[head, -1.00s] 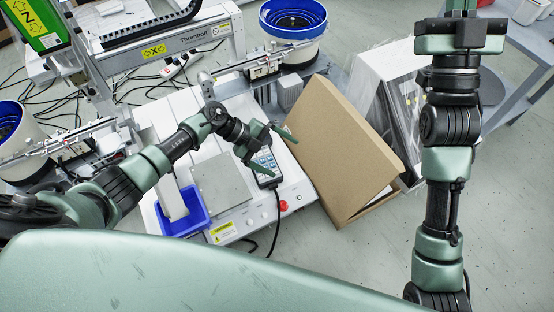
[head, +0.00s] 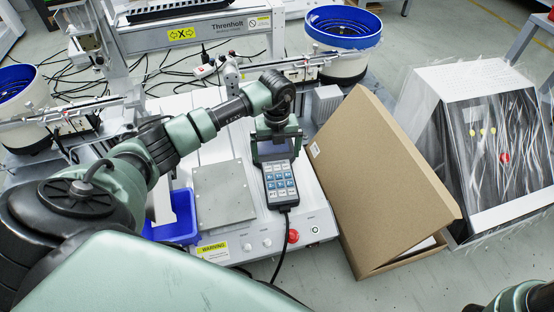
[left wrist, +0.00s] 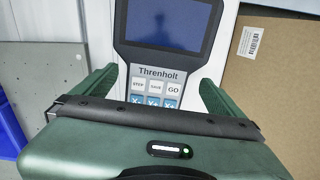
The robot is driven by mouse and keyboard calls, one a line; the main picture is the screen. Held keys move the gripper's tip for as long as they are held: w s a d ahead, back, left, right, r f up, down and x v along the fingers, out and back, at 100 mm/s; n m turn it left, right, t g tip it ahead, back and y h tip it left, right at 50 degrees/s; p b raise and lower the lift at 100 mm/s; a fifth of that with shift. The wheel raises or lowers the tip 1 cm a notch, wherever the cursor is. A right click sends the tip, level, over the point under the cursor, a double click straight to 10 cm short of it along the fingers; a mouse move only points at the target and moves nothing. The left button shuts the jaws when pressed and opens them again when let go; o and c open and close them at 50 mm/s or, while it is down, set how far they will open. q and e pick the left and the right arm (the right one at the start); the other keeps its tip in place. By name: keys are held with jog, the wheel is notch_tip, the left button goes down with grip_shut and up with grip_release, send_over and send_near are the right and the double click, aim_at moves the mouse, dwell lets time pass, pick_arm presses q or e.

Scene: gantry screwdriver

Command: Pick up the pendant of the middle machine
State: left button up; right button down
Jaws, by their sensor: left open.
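The pendant (head: 279,180) is a dark handheld controller with a screen and light blue and white keys. It lies on the white bed of the middle machine (head: 315,205), its cable running off the front edge. My left gripper (head: 276,150) is over the pendant's screen end. In the left wrist view the open left gripper (left wrist: 157,90) has one finger on each side of the pendant (left wrist: 160,60), with a visible gap at each side. Its palm hides the lower keys. My right gripper is not in view.
An open cardboard box (head: 375,175) leans close to the right of the pendant. A blue bin (head: 178,222) and a grey plate (head: 223,192) are to its left. A red button (head: 293,236) is at the bed's front. A plastic-wrapped unit (head: 490,150) stands far right.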

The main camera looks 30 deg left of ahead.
aim_at(276, 164)
pick_arm(q)
jog(key=f+b, duration=0.2)
jog(key=f, duration=0.1)
jog(key=f+b, duration=0.1)
jog(key=shift+s+d+f+b, duration=0.1)
jog(key=shift+s+f+b, duration=0.15)
jog(key=shift+f+b, duration=0.15)
jog(key=shift+r, duration=0.15)
jog(key=shift+c, duration=0.7)
jog(key=c, duration=1.5)
jog(key=shift+c, duration=0.8)
jog(key=shift+r, duration=0.2)
